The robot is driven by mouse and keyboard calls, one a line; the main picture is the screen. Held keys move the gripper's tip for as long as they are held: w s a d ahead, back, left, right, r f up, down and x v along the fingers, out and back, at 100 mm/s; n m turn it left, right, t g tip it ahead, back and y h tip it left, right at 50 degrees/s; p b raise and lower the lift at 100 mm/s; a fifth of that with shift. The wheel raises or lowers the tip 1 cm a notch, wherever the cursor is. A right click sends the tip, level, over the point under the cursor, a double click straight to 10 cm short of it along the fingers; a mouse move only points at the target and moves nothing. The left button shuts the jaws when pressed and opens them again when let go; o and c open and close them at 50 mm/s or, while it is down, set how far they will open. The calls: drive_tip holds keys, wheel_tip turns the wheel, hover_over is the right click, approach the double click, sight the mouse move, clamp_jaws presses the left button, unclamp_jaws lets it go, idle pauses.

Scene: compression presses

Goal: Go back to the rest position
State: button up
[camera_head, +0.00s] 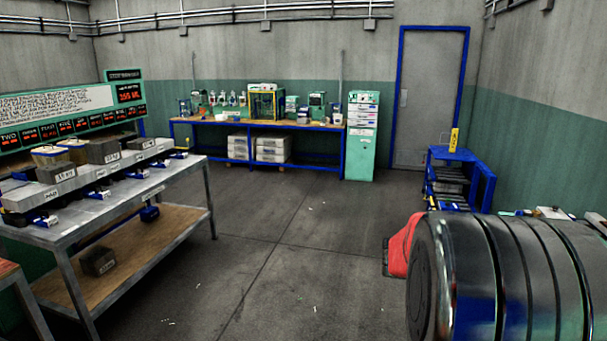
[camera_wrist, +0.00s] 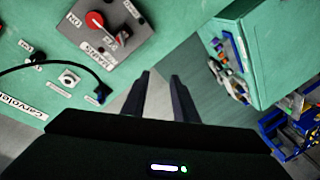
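My gripper (camera_wrist: 160,78) shows in the wrist view with its two dark fingers apart and nothing between them. It is in front of a green panel (camera_wrist: 50,110) that carries a grey box with a red knob (camera_wrist: 95,20) and a black cable. In the head view a large dark ribbed cylinder, probably part of my arm, fills the lower right. My gripper does not show in the head view.
A metal workbench (camera_head: 185,178) with grey blocks stands at the left. A blue-framed bench (camera_head: 343,150) and a green cabinet (camera_head: 361,140) stand at the back. A blue cart (camera_head: 483,165) is near the blue-framed door (camera_head: 428,90).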

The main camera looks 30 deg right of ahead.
drive_tip(key=w+f+n+t, duration=0.35)
drive_tip(key=w+t, duration=0.75)
drive_tip(key=w, duration=0.5)
drive_tip(key=w+a+f+n+t+y, duration=0.1)
drive_tip(key=w+a+f+t+y, duration=0.25)
drive_tip(key=a, duration=0.55)
drive_tip(key=w+a+n+t+y, duration=0.2)
drive_tip(key=w+a+t+y, duration=0.15)
drive_tip(key=w+a, duration=0.35)
drive_tip(key=s+a+f+n+g+y, duration=0.1)
drive_tip(key=s+a+f+y, duration=0.15)
drive_tip(key=a, duration=0.65)
drive_tip(key=s+a+f+n+g+y, duration=0.1)
drive_tip(key=s+a+n+y, duration=0.2)
drive_tip(key=a, duration=0.7)
drive_tip(key=s+a+r+n+g+y, duration=0.2)
drive_tip(key=s+a+n, duration=0.2)
drive_tip(key=s+a, duration=0.9)
drive_tip(key=shift+s+a, duration=0.35)
drive_tip(key=shift+s, duration=1)
